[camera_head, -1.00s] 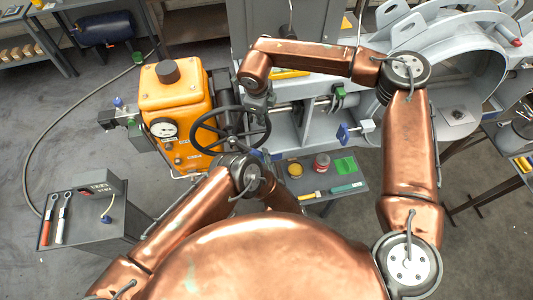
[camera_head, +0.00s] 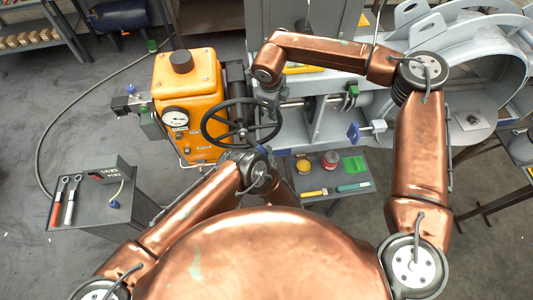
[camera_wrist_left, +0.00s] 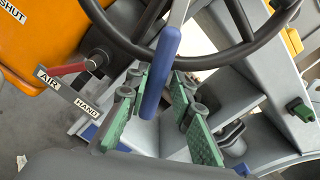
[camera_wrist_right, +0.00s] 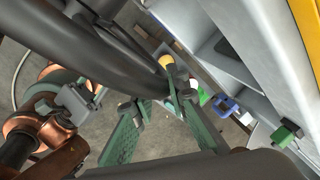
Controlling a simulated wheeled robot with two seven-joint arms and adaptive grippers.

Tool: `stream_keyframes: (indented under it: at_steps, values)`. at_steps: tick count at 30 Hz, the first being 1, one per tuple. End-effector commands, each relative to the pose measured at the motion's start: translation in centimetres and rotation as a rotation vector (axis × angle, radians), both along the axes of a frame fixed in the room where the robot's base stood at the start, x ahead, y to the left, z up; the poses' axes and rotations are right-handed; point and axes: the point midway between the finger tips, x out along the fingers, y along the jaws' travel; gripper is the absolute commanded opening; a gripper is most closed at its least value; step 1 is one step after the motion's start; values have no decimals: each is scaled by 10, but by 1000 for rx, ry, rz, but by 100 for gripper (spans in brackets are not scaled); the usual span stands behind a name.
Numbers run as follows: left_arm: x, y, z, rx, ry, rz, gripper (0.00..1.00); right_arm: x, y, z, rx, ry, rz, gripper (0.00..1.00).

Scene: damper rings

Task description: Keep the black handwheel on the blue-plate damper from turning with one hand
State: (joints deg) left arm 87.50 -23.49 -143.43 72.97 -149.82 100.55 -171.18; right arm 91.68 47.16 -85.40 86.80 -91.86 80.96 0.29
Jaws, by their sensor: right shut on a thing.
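The black handwheel (camera_head: 228,104) stands in front of the orange actuator box (camera_head: 184,80) and looks level. My right gripper (camera_head: 268,104) is shut on the rim at the wheel's right side; the thick dark rim (camera_wrist_right: 115,72) also crosses its wrist view. My left gripper (camera_head: 250,158) is below the wheel's near edge. In the left wrist view, its green-padded fingers (camera_wrist_left: 158,105) stand apart on either side of a lever's blue grip (camera_wrist_left: 161,70). The wheel rim (camera_wrist_left: 230,52) passes above them.
A shelf with tins (camera_head: 331,160) and small tools is right of the left gripper. A dark stand (camera_head: 103,202) with two wrenches is at the left. Grey duct framework (camera_head: 325,128) lies right of the wheel. A hose (camera_head: 62,125) runs over the open floor.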

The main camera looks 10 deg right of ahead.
Motion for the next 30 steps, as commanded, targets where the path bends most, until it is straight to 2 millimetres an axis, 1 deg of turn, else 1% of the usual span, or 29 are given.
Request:
stream_keyframes:
  at_steps: [9,21,23,30]
  values:
    - [-1,-8,5,-54,-1,0,21,1,-1,0,-2,-1,-1,0]
    - [-2,-7,5,-54,-1,0,21,1,-1,0,-2,-1,-1,0]
    - [-2,-7,5,-54,-1,0,18,1,-1,0,-2,-1,-1,0]
    - [-2,-7,5,-54,-1,0,2,1,-1,0,-2,-1,-1,0]
